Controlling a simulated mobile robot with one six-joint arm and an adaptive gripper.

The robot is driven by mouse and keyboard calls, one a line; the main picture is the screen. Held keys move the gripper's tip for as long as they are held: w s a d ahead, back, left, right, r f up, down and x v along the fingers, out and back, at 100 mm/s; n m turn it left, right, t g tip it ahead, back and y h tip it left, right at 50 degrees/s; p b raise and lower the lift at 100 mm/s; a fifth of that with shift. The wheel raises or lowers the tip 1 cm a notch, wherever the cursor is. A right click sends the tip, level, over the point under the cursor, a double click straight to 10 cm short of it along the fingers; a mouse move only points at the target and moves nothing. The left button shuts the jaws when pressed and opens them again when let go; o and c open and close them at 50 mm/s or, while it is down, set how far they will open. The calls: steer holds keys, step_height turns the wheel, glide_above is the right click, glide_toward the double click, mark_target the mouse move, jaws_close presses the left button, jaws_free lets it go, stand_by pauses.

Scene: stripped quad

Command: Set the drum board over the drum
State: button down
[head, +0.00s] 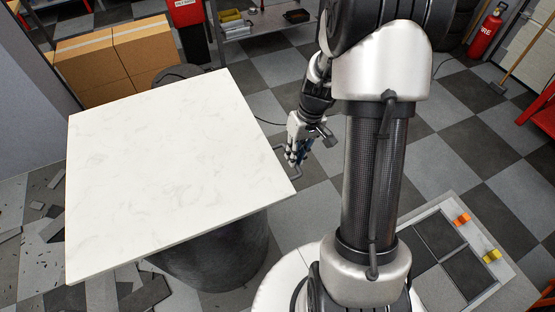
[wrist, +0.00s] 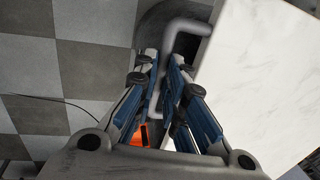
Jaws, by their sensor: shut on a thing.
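The drum board is a large white marbled slab (head: 170,170), seen at the left of the head view and along the right of the wrist view (wrist: 265,85). A dark grey drum (head: 220,258) stands under its near right part. The drum's top is hidden, so I cannot tell whether the board touches it. My gripper (head: 297,152) is at the board's right edge. In the wrist view its blue-padded fingers (wrist: 165,85) are closed around a grey bent handle (wrist: 183,30) beside the board. The handle's join to the board is not clear.
Another dark round object (head: 178,74) shows behind the board's far edge. Cardboard boxes (head: 118,58) stand at the back left. Dark broken pieces (head: 148,296) lie on the floor at left. A floor tray (head: 470,228) with orange and yellow items is at right.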

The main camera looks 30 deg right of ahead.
steer(key=shift+s+d+f, duration=0.1)
steer(key=shift+s+d, duration=0.05)
steer(key=shift+d, duration=0.35)
steer(key=c, duration=1.7)
jaws_free()
steer(key=shift+d, duration=0.15)
steer(key=shift+o, duration=0.2)
step_height(320, 180, up, 12)
steer(key=d, duration=0.2)
steer(key=shift+d+f, duration=0.1)
steer(key=shift+d, duration=0.05)
